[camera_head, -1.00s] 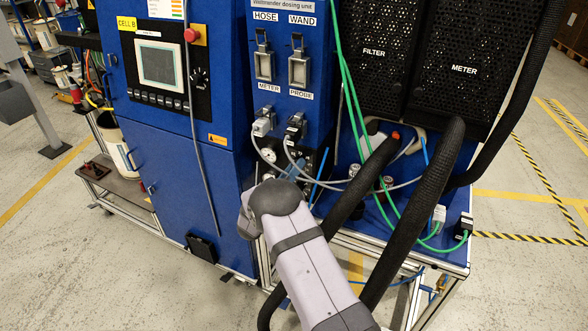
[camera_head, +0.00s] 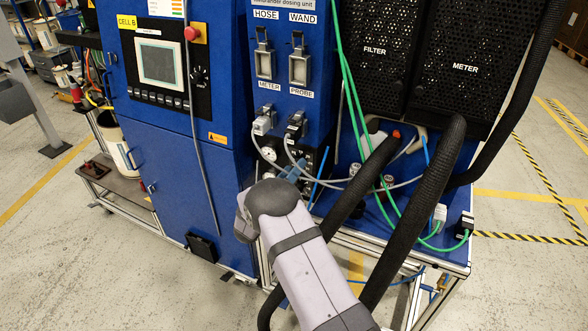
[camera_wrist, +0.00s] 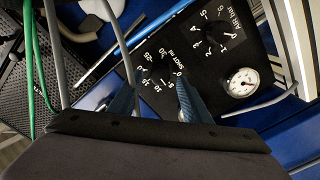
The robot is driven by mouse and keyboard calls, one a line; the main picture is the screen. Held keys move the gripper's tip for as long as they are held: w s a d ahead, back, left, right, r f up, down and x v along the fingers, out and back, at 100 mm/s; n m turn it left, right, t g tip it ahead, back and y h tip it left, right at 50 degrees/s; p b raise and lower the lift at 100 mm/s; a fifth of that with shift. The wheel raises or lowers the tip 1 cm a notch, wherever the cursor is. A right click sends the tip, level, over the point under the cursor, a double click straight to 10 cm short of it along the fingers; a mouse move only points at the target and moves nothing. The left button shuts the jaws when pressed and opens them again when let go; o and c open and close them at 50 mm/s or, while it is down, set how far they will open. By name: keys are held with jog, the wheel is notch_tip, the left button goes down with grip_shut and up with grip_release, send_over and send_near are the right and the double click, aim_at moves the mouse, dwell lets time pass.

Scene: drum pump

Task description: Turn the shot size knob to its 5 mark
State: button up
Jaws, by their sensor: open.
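The shot size knob (camera_wrist: 163,65) is a small dark knob on a black panel in the wrist view, ringed by white numbers and the words "SHOT ml", which read upside down. The 5 mark (camera_wrist: 171,84) is at the lower right of its ring. Which mark the knob points at is too dark to tell. My gripper (camera_wrist: 155,80) is open, its two blue fingers on either side of the shot dial, with nothing seen gripped. Contact with the knob cannot be told. In the head view, my gripper (camera_head: 290,167) is in front of the panel, which it partly hides.
The air bar knob (camera_wrist: 218,28) and a round white gauge (camera_wrist: 242,82) are to the right on the same panel. Grey cables (camera_head: 285,150), green cables (camera_head: 385,205) and thick black hoses (camera_head: 430,195) run close around my arm.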

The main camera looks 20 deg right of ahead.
jog(key=shift+b+v, duration=0.75)
jog(key=shift+v, duration=2.2)
